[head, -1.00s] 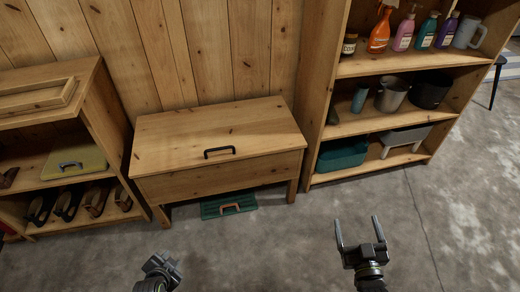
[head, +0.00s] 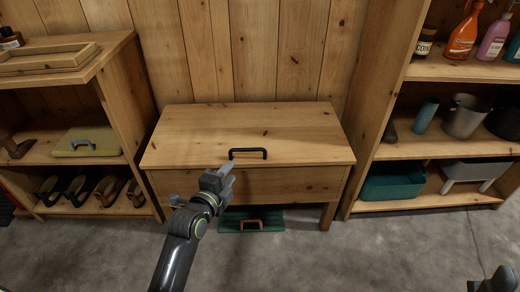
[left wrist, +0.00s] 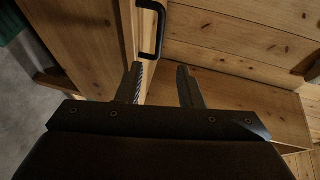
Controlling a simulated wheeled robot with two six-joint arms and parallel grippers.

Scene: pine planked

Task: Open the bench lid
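The wooden bench (head: 245,187) stands against the plank wall, and its lid (head: 245,130) is closed. A black bar handle (head: 248,153) sits at the lid's front edge. My left gripper (head: 227,174) is just in front of and below the handle's left end. In the left wrist view its two fingers (left wrist: 160,70) are apart with nothing between them. The handle (left wrist: 160,30) shows just beyond the fingertips, in line with the gap, and looks not gripped. My right gripper (head: 497,282) is only partly in view at the bottom right corner, its fingers unclear.
A green case (head: 251,221) with a brown handle lies under the bench. A tall shelf with bottles, pots and a teal bin (head: 393,183) stands at the right. The lid top is clear.

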